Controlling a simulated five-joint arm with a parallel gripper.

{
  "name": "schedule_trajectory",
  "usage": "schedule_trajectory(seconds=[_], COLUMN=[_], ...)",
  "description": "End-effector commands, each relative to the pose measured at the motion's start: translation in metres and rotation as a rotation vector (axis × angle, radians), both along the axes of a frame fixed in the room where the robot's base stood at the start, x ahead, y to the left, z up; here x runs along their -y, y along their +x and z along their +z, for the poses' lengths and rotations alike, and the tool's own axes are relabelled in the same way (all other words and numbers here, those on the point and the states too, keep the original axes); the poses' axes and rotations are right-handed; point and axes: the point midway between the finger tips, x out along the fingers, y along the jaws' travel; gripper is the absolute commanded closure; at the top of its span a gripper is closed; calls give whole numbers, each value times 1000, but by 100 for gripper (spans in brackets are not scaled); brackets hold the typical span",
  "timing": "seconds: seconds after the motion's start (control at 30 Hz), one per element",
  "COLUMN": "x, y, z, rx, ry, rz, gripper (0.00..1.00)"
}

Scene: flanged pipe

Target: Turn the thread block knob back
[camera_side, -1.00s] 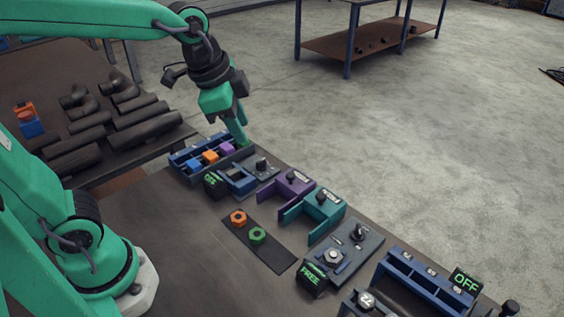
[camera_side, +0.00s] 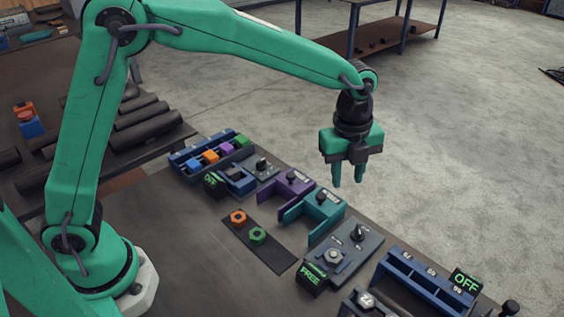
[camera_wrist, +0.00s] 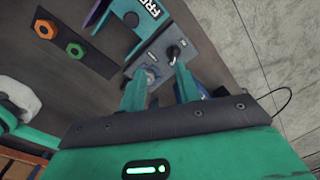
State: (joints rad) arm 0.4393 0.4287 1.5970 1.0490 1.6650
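A grey block (camera_side: 335,275) near the bench's right side carries a dark knob (camera_side: 357,232) and a pale hexagonal fitting (camera_side: 333,256). A black display reading FREE (camera_side: 311,279) stands at its front corner. My gripper (camera_side: 348,184) is open and empty, pointing down, well above the bench and behind the teal bracket and grey block in the side view. In the wrist view, the knob (camera_wrist: 172,52) shows just beyond the open fingertips (camera_wrist: 160,77). The hexagonal fitting (camera_wrist: 150,74) is partly hidden by the left finger. The knob's exact angle is hard to read.
A teal bracket (camera_side: 318,207) and a purple bracket (camera_side: 285,187) stand left of the grey block. A dark mat (camera_side: 268,252) holds an orange nut and a green nut. A blue rack (camera_side: 186,163) holds several coloured blocks. A blue slotted fixture (camera_side: 418,280) stands right.

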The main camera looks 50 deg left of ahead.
Motion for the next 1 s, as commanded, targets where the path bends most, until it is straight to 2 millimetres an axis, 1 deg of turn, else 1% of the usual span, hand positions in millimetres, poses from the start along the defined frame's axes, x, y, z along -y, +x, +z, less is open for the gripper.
schedule_trajectory(seconds=[0.03, 0.1, 0.2, 0.33, 0.47, 0.73, 0.87, 1.0], x=[11, 22, 35, 45, 48, 48, 47, 47], y=[3, 7, 10, 12, 13, 13, 13, 13], z=[-11, -23, -37, -48, -51, -55, -64, -78], rx=[-13, -26, -40, -53, -55, -56, -58, -58], ry=[9, 19, 29, 37, 38, 39, 40, 40], rz=[-65, -146, -239, -314, -341, -340, -340, -339], gripper=[67, 67, 67, 67, 67, 67, 67, 67])
